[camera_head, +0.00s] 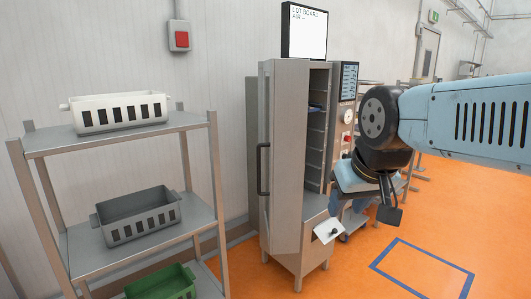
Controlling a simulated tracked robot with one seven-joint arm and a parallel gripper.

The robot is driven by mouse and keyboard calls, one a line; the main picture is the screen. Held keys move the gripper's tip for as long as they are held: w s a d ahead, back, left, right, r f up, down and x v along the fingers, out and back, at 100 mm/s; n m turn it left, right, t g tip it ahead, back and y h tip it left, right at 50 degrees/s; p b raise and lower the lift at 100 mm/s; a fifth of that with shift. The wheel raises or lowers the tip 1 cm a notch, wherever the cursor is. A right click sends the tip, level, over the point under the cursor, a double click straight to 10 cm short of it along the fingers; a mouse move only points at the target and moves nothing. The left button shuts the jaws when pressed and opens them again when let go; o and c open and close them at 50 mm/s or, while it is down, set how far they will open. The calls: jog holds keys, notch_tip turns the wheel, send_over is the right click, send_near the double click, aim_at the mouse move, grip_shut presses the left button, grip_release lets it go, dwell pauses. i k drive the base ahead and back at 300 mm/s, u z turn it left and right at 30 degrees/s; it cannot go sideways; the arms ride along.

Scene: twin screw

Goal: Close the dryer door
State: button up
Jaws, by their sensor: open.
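The dryer is a tall grey metal cabinet (318,205) on legs, in the middle of the head view. Its door (288,150) stands open, swung out toward me, and the shelved inside (317,135) shows to its right. A dark vertical bar handle (263,168) is on the door's left part. My gripper (364,212) hangs below my blue arm, right of the cabinet, apart from the door handle. It is open, and I see nothing held. A pale flat piece with a dark knob (328,231) shows low beside the cabinet; I cannot tell what it belongs to.
A metal rack (140,143) at left holds a white basket (117,111), a grey basket (139,215) and a green basket (161,284). A lot board (304,32) tops the cabinet, and a control panel (348,85) stands right of it. Orange floor is clear at lower right.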

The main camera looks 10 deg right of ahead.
aim_at(287, 82)
jog(key=u, duration=0.1)
jog(key=i, duration=1)
jog(key=z, duration=0.1)
